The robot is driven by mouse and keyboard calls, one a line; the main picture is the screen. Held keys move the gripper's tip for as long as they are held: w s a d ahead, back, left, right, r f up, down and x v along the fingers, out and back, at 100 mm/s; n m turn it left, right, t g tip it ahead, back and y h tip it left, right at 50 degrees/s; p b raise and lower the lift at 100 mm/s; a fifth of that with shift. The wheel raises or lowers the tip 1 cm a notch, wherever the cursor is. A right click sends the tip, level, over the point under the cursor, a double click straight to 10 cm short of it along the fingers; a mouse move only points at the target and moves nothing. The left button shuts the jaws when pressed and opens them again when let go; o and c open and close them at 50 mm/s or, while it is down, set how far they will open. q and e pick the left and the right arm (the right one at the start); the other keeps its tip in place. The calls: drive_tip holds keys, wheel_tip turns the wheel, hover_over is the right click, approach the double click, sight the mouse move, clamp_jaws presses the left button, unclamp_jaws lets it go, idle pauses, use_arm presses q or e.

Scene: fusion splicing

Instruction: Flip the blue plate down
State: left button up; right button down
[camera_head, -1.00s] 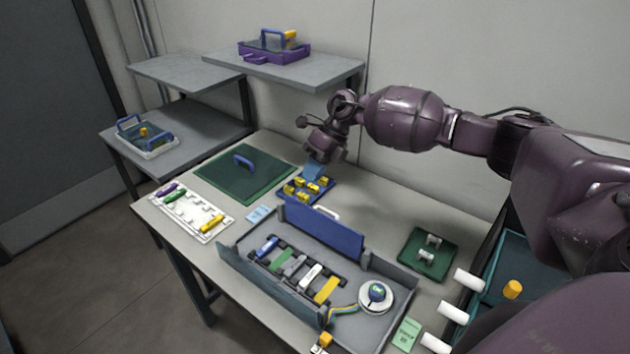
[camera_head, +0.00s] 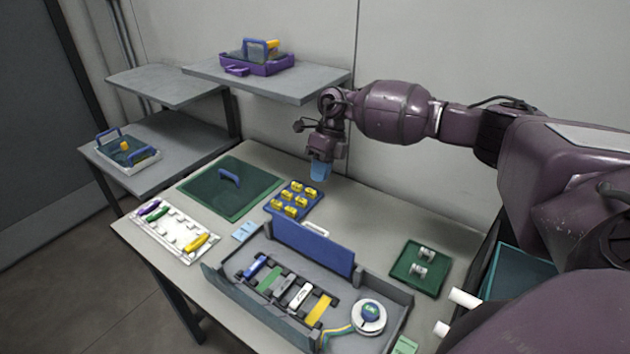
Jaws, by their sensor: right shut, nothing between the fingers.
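The blue plate (camera_head: 313,250) stands upright along the back side of the grey splice box (camera_head: 385,300), with a small white handle (camera_head: 315,229) at its top rear edge. In front of it, inside the box, lies a row of coloured pieces, blue, green, grey, white and yellow. My right gripper (camera_head: 320,172), with light blue fingers, is shut and empty. It hangs above the table behind the plate, apart from it, near the blue tray. My left gripper is not in view.
A blue tray (camera_head: 274,207) with several yellow pieces lies behind the box. A green board (camera_head: 205,196) with a blue handle, a white rack (camera_head: 172,238) and a green tray (camera_head: 405,282) lie around it. A round white spool (camera_head: 368,318) sits in the box's right part.

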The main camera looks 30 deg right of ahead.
sight(297, 230)
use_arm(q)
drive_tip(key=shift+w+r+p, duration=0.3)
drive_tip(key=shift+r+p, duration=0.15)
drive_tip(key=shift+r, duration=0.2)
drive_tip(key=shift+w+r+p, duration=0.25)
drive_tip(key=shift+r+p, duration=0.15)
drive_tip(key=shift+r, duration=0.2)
use_arm(e)
drive_tip(key=s+a+f, duration=0.1)
drive_tip(key=a+f, duration=0.1)
drive_tip(key=s+a+f, duration=0.1)
drive_tip(key=a+f, duration=0.1)
drive_tip(key=f, duration=0.1)
drive_tip(key=a+f, duration=0.2)
drive_tip(key=shift+s+a+f, duration=0.15)
drive_tip(key=shift+s+a, duration=0.25)
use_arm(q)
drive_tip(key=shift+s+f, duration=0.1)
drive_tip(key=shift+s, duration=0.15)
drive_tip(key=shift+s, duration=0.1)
use_arm(e)
drive_tip(key=shift+w, duration=0.1)
drive_tip(key=shift+a, duration=0.15)
drive_tip(key=shift+s+a+h, duration=0.15)
drive_tip(key=shift+s+h, duration=0.05)
drive_tip(key=shift+h, duration=0.2)
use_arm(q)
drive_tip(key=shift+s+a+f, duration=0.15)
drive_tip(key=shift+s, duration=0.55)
